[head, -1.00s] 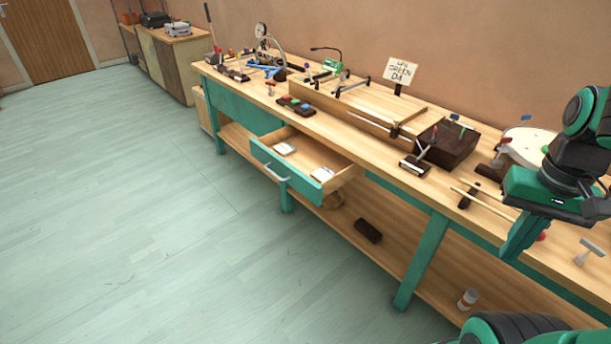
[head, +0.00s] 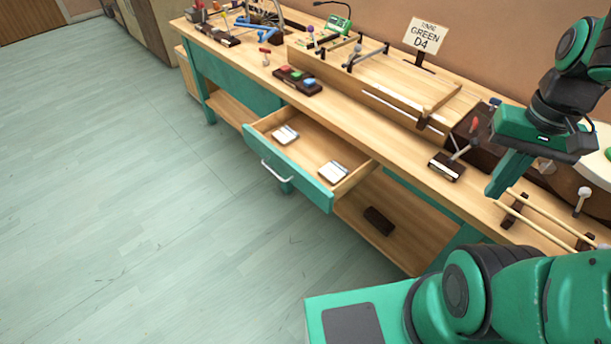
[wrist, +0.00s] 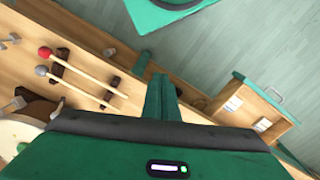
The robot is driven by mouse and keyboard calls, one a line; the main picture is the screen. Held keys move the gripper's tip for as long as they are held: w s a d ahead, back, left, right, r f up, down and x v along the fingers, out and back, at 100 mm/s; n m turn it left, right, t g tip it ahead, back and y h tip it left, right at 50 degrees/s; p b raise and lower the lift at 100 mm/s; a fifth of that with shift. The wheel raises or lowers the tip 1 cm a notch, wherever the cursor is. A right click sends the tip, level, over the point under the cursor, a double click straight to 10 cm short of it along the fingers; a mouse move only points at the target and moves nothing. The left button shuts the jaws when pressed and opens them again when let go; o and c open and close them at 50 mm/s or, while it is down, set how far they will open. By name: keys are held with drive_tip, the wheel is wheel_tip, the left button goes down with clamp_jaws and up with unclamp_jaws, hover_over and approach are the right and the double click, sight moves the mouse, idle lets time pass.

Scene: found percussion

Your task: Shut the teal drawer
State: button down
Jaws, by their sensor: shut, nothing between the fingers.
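The teal drawer (head: 288,172) stands pulled out from the front of the wooden workbench, with a metal handle (head: 276,171) on its teal front. Two small pale items (head: 333,171) lie inside it. The drawer also shows at the right of the wrist view (wrist: 262,106), its handle facing up and right. My gripper (head: 494,190) is shut and empty, over the right part of the bench, well to the right of the drawer and apart from it. In the wrist view its fingers (wrist: 162,92) are together at the centre.
The bench top holds a sign (head: 425,36), a block with coloured buttons (head: 298,80), a long wooden box (head: 400,90) and mallets (head: 540,218) on rests. A dark block (head: 379,221) lies on the lower shelf. The floor (head: 150,200) in front of the drawer is clear.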

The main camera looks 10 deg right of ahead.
drive_tip(key=shift+w+a, duration=0.1)
drive_tip(key=shift+w, duration=0.05)
drive_tip(key=n+t+h, duration=0.1)
drive_tip(key=n+h, duration=0.1)
drive_tip(key=n, duration=2.3)
hover_over(307, 185)
drive_tip(key=s+d, duration=0.4)
drive_tip(key=s, duration=0.2)
wheel_tip(307, 185, down, 10)
drive_tip(key=a+f+n, duration=0.5)
drive_tip(key=a+n, duration=0.1)
drive_tip(key=a, duration=0.4)
drive_tip(key=shift+t+h, duration=0.3)
drive_tip(key=shift+t, duration=0.1)
drive_tip(key=shift+w+d+f, duration=0.55)
drive_tip(key=shift+d+f, duration=0.35)
drive_tip(key=shift+f, duration=0.6)
drive_tip(key=shift+w+d+f, duration=0.55)
drive_tip(key=shift+d+f, duration=0.35)
drive_tip(key=shift+f, duration=0.6)
drive_tip(key=shift+w+d+f, duration=0.55)
drive_tip(key=shift+d+f, duration=0.35)
drive_tip(key=shift+f, duration=0.6)
